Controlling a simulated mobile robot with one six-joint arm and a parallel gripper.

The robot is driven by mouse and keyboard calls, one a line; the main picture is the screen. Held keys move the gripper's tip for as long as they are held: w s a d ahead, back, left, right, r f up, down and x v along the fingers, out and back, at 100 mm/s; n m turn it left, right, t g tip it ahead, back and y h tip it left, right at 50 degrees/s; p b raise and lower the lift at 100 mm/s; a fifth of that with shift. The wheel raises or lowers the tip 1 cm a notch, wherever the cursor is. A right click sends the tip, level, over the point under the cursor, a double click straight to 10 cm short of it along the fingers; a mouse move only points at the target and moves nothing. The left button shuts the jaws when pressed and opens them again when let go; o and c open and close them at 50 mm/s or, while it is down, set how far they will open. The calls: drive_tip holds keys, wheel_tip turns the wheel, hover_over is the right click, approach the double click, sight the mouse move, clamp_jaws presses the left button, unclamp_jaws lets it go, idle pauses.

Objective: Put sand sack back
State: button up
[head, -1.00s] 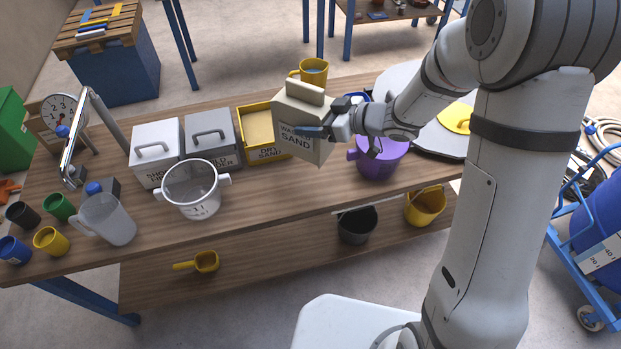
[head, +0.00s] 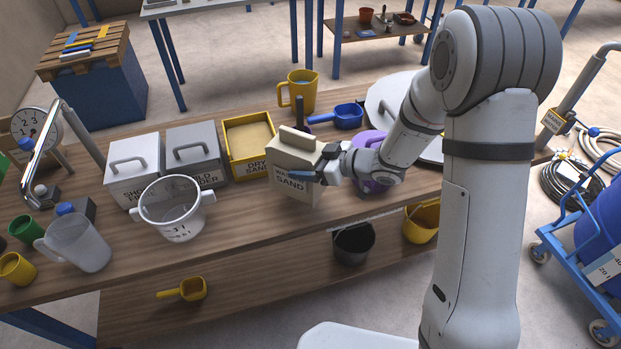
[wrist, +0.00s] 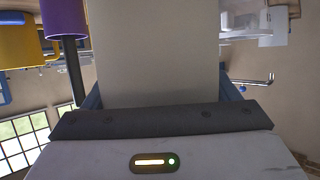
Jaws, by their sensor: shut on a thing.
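The sand sack (head: 296,165) is a beige upright block with a folded top strip and the word SAND on its front. My gripper (head: 322,172) is shut on it from the right in the head view. The sack is at the bench, right of the yellow dry sand bin (head: 247,140); I cannot tell whether its base touches the bench top. In the wrist view the sack (wrist: 152,50) fills the middle as a plain pale face between the blue fingers.
A purple container (head: 372,180) is close behind my gripper. A yellow jug (head: 299,92) and a blue scoop (head: 345,117) are behind the sack. A white pot (head: 172,210) stands left. Bare wooden bench (head: 245,220) lies in front of the sack.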

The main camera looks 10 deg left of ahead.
drive_tip(key=shift+f, duration=2.2)
drive_tip(key=shift+f, duration=0.2)
drive_tip(key=o, duration=1.3)
drive_tip(key=shift+r, duration=0.1)
